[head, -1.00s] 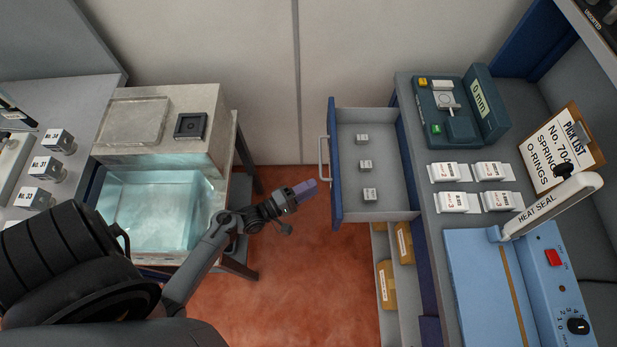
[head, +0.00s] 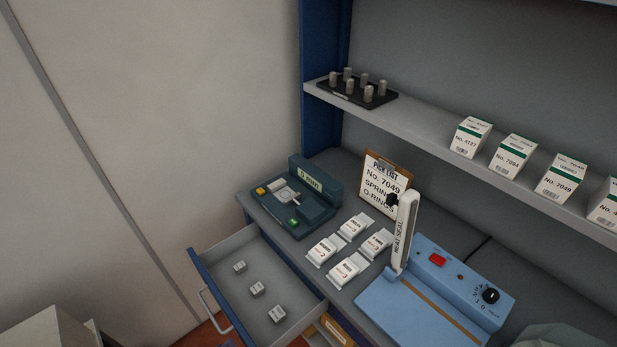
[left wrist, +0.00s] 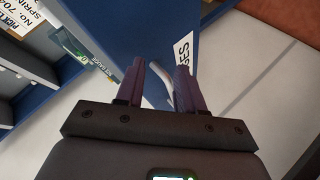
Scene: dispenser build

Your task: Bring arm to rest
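My left gripper (left wrist: 158,88) shows in the left wrist view with its two purple fingers apart and nothing held between them. Beyond the fingers is a blue drawer front (left wrist: 108,28) with a pale handle (left wrist: 160,74) and a white label (left wrist: 184,58) ending in "GES". The handle appears in the gap between the fingers; I cannot tell how far beyond them it is. In the head view the drawer (head: 294,312) stands pulled out, with three small grey labelled blocks inside. No gripper can be made out in the head view, and my right gripper is in neither view.
The bench holds a dark green gauge (head: 318,212), several white packets (head: 349,269), a pick list clipboard (head: 375,196) and a blue heat sealer (head: 425,306). The shelf (head: 425,131) above holds a black tray (head: 340,92) of grey cylinders and several white-and-green boxes (head: 508,153).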

